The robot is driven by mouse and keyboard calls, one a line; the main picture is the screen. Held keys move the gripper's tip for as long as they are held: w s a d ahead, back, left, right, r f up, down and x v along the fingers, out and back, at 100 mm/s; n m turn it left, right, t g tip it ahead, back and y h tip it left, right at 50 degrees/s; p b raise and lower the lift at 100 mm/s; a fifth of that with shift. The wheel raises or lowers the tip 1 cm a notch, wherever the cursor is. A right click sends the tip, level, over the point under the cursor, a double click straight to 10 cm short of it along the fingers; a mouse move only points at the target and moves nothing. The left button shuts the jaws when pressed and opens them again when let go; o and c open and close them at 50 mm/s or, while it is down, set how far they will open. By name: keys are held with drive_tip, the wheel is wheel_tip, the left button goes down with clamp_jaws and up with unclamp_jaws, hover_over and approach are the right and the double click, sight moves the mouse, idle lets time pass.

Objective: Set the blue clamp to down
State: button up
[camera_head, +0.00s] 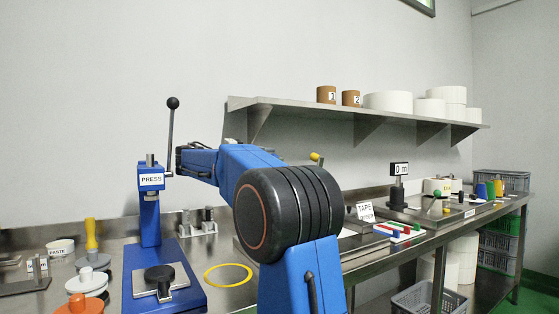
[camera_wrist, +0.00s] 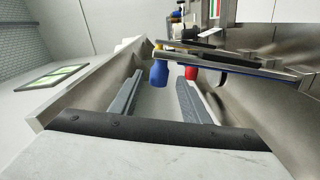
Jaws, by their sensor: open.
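In the wrist view, a rounded blue handle (camera_wrist: 158,73), which looks like the blue clamp's, shows beyond my fingertips beside a red one (camera_wrist: 191,73). Both sit by a long metal bar (camera_wrist: 235,66). My gripper (camera_wrist: 160,80) is open and empty, its two grey fingers apart, with the blue handle seen between their tips. I cannot tell whether the clamp is up or down. In the head view, a small blue post (camera_head: 395,234) stands on a coloured board by the TAPE sign (camera_head: 365,211); my arm covers part of the bench and my gripper cannot be made out.
The blue press (camera_head: 151,181) with its upright lever stands left of my arm. A yellow ring (camera_head: 228,275) lies on the bench (camera_head: 225,297). A wall shelf (camera_head: 330,109) holds rolls above. A 0 m display (camera_head: 399,169) stands at the right.

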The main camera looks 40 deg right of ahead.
drive_tip(key=x, duration=0.8)
drive_tip(key=shift+a+r, duration=0.1)
clamp_jaws()
